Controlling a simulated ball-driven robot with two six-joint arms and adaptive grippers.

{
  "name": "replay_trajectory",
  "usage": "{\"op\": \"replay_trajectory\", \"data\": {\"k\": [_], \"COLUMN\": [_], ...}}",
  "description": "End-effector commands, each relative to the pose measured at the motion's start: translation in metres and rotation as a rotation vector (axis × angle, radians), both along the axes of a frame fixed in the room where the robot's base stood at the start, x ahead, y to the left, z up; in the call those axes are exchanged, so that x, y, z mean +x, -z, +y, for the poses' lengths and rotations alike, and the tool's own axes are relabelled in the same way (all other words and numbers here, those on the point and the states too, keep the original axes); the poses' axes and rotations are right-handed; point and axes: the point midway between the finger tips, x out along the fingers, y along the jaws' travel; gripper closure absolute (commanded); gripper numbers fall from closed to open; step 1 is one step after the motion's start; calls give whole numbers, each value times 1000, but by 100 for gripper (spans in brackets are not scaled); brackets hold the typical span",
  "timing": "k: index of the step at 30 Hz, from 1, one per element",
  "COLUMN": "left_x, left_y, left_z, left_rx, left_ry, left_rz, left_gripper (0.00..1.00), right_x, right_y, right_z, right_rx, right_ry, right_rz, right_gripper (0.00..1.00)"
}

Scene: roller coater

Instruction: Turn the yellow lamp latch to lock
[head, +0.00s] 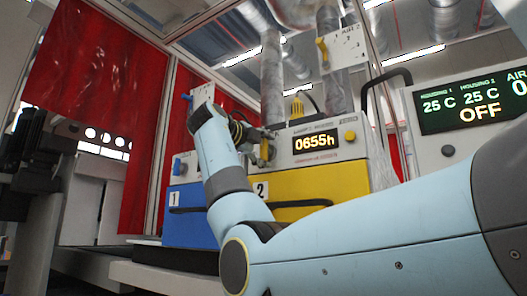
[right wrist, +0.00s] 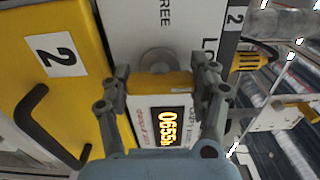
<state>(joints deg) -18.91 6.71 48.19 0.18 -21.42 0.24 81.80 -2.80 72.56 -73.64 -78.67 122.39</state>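The yellow latch (head: 264,151) sits on the pale front panel of the yellow unit. In the right wrist view the yellow latch (right wrist: 160,84) is a bar on a round grey base, lying crosswise between the fingers, beside the panel's FREE lettering and a partly covered word starting "LO". My right gripper (head: 262,138) is at the latch; in the right wrist view its fingertips (right wrist: 159,72) stand at the bar's two ends, with no clear gap on either side, so it looks shut on the bar. My left gripper is not in view.
The yellow unit's display (head: 317,142) reads 0655h, with a yellow knob (head: 350,135) to its right. A blue unit (head: 188,215) stands left. Another yellow latch (head: 322,48) is on a white plate above. A black handle (right wrist: 50,120) sticks out from the yellow unit.

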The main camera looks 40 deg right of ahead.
Motion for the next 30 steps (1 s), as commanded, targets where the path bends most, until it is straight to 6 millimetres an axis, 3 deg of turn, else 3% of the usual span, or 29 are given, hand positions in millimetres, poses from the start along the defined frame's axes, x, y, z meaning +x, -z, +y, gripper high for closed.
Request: {"op": "replay_trajectory", "data": {"k": [1,5,16,30], "left_x": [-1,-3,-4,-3], "left_y": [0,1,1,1], "left_z": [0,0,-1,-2], "left_rx": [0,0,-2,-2], "left_ry": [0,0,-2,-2], "left_rz": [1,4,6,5], "left_gripper": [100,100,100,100], "right_x": [0,0,-2,-37], "right_y": [3,2,1,2], "right_z": [0,0,7,94], "right_rx": [4,2,1,3], "right_ry": [1,0,-1,-4], "right_rz": [3,2,1,2], "right_gripper": [33,16,15,15]}}
